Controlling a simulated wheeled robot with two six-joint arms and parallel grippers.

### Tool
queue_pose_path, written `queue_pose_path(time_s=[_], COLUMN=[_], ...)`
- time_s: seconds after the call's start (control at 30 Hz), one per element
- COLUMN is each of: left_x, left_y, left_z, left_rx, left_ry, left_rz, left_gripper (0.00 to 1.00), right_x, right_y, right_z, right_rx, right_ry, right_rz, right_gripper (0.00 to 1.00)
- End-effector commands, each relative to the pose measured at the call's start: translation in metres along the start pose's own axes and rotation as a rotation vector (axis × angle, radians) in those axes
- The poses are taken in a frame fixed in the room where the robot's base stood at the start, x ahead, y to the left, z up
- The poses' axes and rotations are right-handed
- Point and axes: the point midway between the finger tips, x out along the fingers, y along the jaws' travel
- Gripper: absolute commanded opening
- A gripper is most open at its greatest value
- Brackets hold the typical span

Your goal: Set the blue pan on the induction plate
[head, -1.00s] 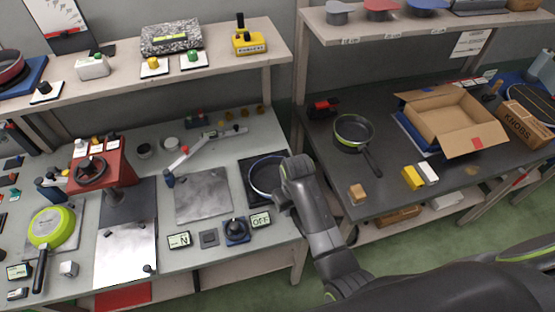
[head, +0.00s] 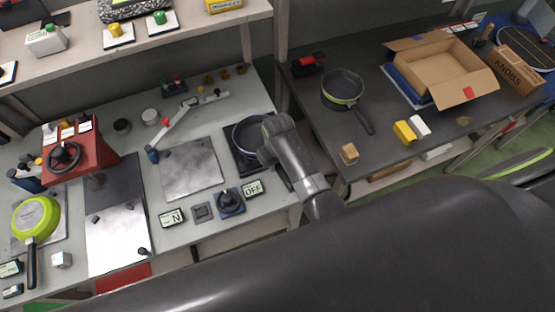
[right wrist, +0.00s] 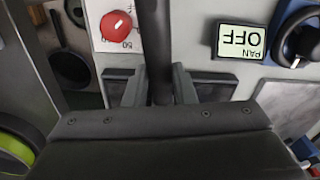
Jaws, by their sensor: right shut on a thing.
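The blue pan (head: 241,138) is dark inside with a bluish rim. In the head view it lies over the black induction plate (head: 236,168), whose front left part shows. I cannot tell whether its base touches the plate. My right gripper (head: 267,153) is at the pan's right side and hides part of it. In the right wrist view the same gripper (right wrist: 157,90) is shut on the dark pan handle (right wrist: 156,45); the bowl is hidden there. A display reading OFF (head: 252,187) lies in front of the plate; it reads PAN OFF in the right wrist view (right wrist: 242,40). My left gripper is not visible.
A blue-based knob (head: 230,203) and a grey metal sheet (head: 192,170) lie left of the plate. A green-rimmed pan (head: 342,88), a wooden block (head: 349,152) and an open cardboard box (head: 440,75) are on the right table. A lime pan (head: 35,218) lies far left.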

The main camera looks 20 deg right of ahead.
Motion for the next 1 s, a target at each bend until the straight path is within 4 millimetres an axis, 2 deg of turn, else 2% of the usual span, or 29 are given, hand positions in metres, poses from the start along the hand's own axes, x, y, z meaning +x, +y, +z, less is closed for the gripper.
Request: queue_pose_path(time_s=[0.03, 0.2, 1.0], left_x=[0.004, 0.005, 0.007], left_y=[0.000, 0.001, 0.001], left_z=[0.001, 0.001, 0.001], left_rx=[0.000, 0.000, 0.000], left_ry=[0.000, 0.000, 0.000], left_rz=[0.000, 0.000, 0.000], left_gripper=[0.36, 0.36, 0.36], right_x=[0.006, 0.012, 0.017], right_y=[0.000, 0.000, 0.000], right_z=[0.002, 0.003, 0.004], right_rx=[0.000, 0.000, 0.000], right_ry=[-0.007, -0.010, -0.013], right_rz=[0.000, 0.000, 0.000], right_gripper=[0.00, 0.00, 0.00])
